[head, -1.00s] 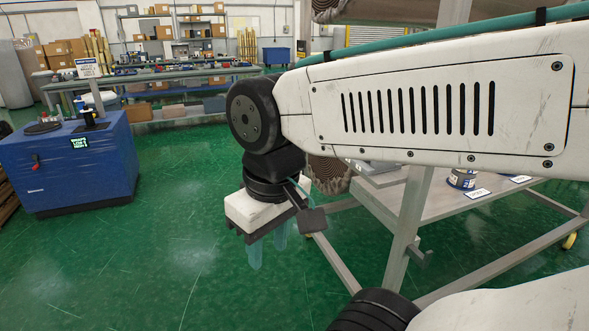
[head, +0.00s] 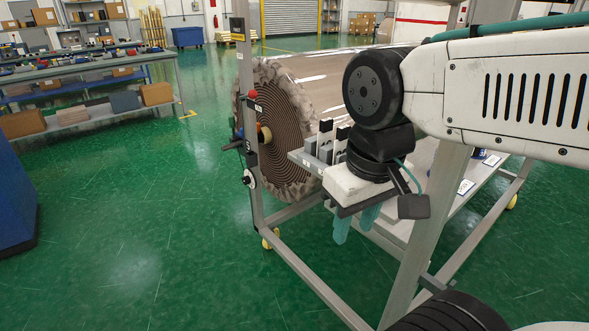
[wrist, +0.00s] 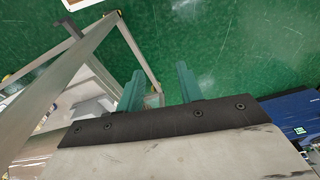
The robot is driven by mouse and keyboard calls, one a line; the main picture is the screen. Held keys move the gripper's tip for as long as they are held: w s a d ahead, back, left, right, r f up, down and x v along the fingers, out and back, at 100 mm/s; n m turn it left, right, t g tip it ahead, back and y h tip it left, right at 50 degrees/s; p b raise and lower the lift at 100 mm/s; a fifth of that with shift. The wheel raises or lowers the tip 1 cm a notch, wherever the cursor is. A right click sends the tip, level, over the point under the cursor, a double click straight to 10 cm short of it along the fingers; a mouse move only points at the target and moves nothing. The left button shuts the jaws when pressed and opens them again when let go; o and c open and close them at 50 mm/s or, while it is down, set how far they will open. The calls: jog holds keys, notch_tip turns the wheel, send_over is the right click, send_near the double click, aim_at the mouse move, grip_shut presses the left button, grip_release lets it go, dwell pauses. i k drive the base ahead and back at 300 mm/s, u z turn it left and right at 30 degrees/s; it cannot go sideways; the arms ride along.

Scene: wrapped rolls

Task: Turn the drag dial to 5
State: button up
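A small round dial (head: 249,180) with a pale face sits low on the upright post of the roll stand in the head view. It is probably the drag dial; its marks and setting are too small to read. My gripper (head: 354,232) hangs to the right of the post and lower than the dial, well apart from it. Its two teal fingers point down, spread and empty. The wrist view also shows the open gripper (wrist: 159,70) above green floor and part of the frame; the dial does not show there.
A big wrapped roll (head: 280,125) sits in the metal stand (head: 310,280). A red knob (head: 253,94) and a black lever (head: 232,147) are on the same post. A shelf with grey and black blocks (head: 326,145) is behind my gripper.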

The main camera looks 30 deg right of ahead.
aim_at(245, 180)
jog(key=u, duration=0.25)
jog(key=i, duration=1.7)
jog(key=z, duration=0.3)
